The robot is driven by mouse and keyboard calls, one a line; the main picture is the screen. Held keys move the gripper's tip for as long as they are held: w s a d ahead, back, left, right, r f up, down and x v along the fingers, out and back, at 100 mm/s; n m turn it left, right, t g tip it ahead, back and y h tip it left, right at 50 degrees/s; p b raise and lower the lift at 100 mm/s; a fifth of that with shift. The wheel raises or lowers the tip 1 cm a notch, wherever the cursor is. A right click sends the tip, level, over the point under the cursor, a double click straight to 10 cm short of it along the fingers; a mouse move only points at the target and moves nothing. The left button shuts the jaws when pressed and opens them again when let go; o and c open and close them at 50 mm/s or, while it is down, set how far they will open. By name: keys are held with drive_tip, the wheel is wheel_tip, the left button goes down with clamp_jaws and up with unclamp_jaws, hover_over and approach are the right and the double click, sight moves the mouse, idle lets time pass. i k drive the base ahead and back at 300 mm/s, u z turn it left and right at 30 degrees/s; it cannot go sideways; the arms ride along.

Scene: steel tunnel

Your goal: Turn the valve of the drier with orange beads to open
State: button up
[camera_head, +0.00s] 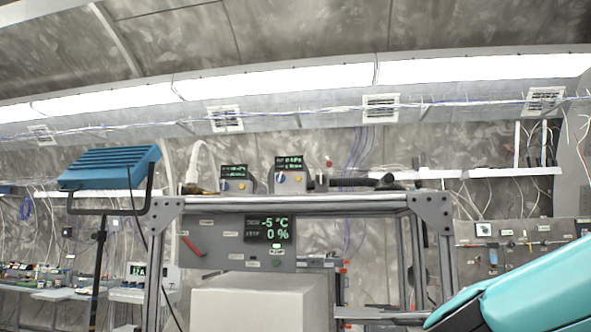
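I cannot make out a drier with orange beads or its valve in the head view. A grey control panel (222,238) hangs in the metal frame ahead, with a display (267,229) reading -5 °C and 0 %. A red lever (192,246) sits tilted at the panel's left side. My teal arm (535,295) enters at the bottom right. My gripper is not in view.
The metal frame (310,203) stands ahead, with a large pale box (258,302) low inside it. A blue lamp (110,167) on a black stand is at the left. A workbench with small items (45,280) lies far left. A wall panel with fittings (510,240) is at the right.

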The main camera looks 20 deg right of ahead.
sight(279, 179)
drive_tip(key=u, duration=0.8)
drive_tip(key=i, duration=1.5)
drive_tip(key=z, duration=0.75)
